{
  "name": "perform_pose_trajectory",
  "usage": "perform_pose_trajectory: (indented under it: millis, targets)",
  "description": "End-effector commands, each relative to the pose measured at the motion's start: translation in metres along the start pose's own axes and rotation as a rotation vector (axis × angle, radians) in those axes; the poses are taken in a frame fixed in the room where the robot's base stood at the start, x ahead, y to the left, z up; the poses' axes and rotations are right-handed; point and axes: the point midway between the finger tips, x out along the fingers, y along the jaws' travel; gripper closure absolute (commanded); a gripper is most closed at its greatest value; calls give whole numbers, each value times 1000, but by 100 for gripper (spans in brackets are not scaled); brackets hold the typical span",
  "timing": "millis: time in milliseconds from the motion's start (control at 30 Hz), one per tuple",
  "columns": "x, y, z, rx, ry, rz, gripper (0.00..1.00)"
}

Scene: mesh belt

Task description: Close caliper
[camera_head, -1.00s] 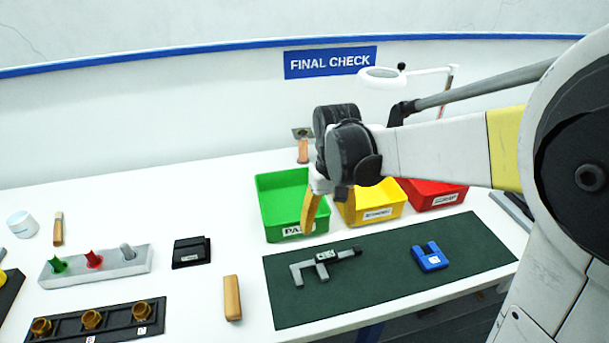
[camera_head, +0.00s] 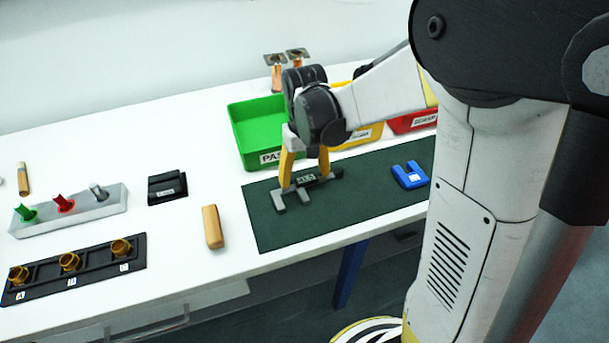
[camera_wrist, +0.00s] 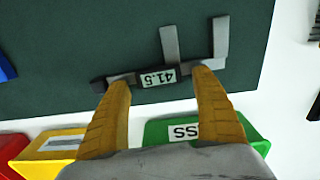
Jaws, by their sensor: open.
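The grey caliper (camera_head: 305,192) lies on the dark green mat (camera_head: 275,229), its jaws apart. In the wrist view the caliper (camera_wrist: 170,50) shows two grey jaws with a gap between them, and its display (camera_wrist: 158,78) reads 41.5. My gripper (camera_head: 304,173) is open and comes down over the caliper from the bin side. In the wrist view its two yellow fingers (camera_wrist: 160,84) are apart, one tip at the beam's right end by the outer jaw and the other near the left end, past the display. Whether the tips touch the caliper I cannot tell.
A blue U-shaped gauge (camera_head: 409,175) lies on the mat's right part. Green (camera_head: 238,126), yellow (camera_head: 372,134) and red (camera_head: 402,126) bins stand behind the mat. A wooden block (camera_head: 212,227) and a black case (camera_head: 167,187) are to the left.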

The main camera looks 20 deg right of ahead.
Motion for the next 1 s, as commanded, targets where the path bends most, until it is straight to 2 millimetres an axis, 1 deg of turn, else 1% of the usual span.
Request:
perform_pose_trajectory:
  millis: [67,100,167,200,300,467,633,733,1000]
  targets:
    - [0,0,0,0,0,0,24]
    - [0,0,0,0,0,0,29]
    - [0,0,0,0,0,0,48]
    - [0,0,0,0,0,0,60]
    - [0,0,0,0,0,0,89]
    - [0,-5,0,-2,0,0,89]
    - [-1,-32,-1,-5,0,0,89]
    - [0,-45,0,-3,0,0,89]
    - [0,-46,0,0,0,0,89]
